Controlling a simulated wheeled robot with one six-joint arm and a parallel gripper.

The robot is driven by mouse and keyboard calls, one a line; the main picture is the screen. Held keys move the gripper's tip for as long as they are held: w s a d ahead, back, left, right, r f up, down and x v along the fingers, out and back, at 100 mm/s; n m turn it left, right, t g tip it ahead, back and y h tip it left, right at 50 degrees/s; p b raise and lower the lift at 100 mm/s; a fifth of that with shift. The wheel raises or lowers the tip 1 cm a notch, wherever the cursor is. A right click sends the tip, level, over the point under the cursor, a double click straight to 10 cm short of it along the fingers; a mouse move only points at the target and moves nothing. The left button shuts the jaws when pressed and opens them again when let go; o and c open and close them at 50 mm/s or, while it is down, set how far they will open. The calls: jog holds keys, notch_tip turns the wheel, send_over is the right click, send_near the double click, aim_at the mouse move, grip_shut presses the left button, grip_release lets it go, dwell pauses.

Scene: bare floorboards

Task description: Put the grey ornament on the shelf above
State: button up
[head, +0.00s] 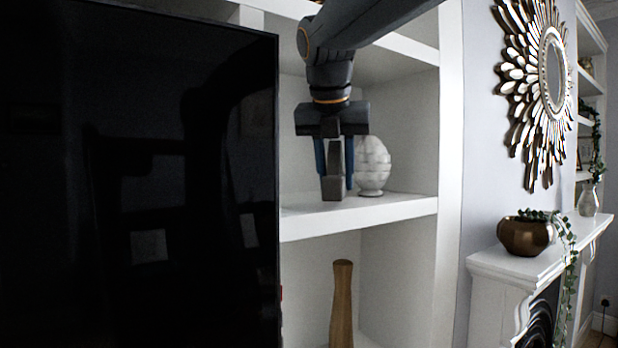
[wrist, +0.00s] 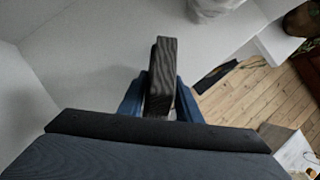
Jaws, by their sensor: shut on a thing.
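My gripper (head: 335,165) points down in the head view, its blue fingers shut on the grey ornament (head: 333,186), a dark grey upright block. The ornament is in front of or over the white shelf (head: 395,207); I cannot tell whether its base touches the board. In the wrist view the ornament (wrist: 161,75) stands out between the two fingers (wrist: 158,98), with the pale shelf surface (wrist: 100,60) beyond and to its left. Part of the ornament is hidden by the fingers.
A white textured egg-shaped ornament (head: 372,166) stands on the same shelf, just right of my gripper. A tall wooden vase (head: 342,300) stands in the compartment below. A large black television (head: 140,180) is close on the left. Another shelf board (head: 400,52) is above.

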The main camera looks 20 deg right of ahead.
jog(key=a, duration=0.1)
jog(key=w+a+p, duration=0.1)
jog(key=a, duration=0.1)
jog(key=shift+w+f, duration=0.25)
jog(key=shift+d+f+p, duration=0.1)
jog(key=shift+f+p, duration=0.25)
jog(key=shift+f, duration=0.15)
jog(key=o, duration=1.1)
jog(key=shift+f, duration=0.1)
jog(key=b+v, duration=0.2)
jog(key=v, duration=0.5)
jog(key=shift+s+r, duration=0.15)
jog(key=shift+r, duration=0.25)
